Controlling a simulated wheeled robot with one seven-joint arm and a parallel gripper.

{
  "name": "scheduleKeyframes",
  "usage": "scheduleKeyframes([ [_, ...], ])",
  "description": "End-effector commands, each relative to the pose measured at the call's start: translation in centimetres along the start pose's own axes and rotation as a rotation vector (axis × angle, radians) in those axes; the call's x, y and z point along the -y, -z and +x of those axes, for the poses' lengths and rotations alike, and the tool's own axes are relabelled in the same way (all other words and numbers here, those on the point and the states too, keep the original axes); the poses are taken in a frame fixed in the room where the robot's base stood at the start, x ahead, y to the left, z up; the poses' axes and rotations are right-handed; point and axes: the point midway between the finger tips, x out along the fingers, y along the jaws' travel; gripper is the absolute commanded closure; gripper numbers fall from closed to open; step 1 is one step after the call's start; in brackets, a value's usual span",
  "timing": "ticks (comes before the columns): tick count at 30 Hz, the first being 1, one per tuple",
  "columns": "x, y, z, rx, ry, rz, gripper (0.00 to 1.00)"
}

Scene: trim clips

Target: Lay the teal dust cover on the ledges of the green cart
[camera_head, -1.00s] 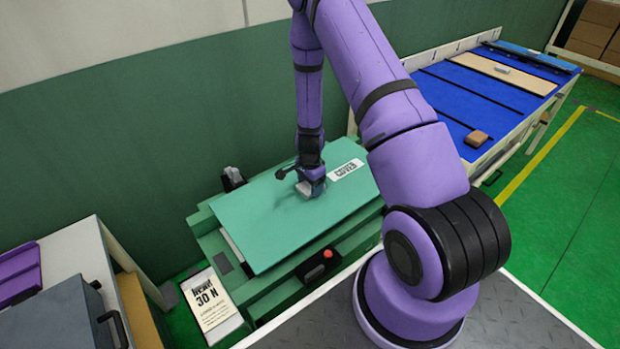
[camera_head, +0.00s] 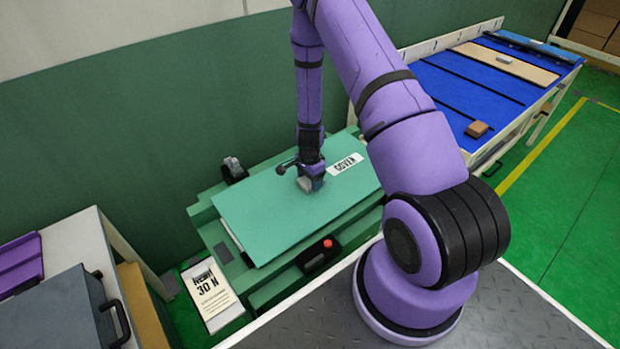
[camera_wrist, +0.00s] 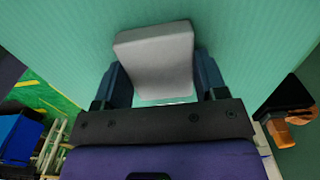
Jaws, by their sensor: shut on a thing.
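The teal dust cover (camera_head: 270,218) is a flat panel with a white "COVER" label. In the head view it lies over the top of the green cart (camera_head: 270,292), and its near left edge looks slightly off the cart body. My gripper (camera_head: 311,184) is over the middle of the cover, shut on its grey handle block. In the wrist view the grey block (camera_wrist: 158,60) sits between the two fingers of my gripper (camera_wrist: 160,85). The cover (camera_wrist: 70,40) fills most of that view. The ledges under the cover are hidden, so I cannot tell if it touches them all.
A red button (camera_head: 327,243) on a black box is at the cart's near side. A dark clamp-like part (camera_head: 233,169) stands at its far left. A "30 N" sign (camera_head: 208,290) is at the left front. A blue-topped table (camera_head: 470,85) stands right, a grey case (camera_head: 60,315) left.

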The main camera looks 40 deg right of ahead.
Motion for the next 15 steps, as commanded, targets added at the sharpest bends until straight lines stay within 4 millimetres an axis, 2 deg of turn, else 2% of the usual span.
scheduleKeyframes([
  [15, 0.02, 0.02, 0.86, 0.0, 0.0, 0.0, 0.69],
])
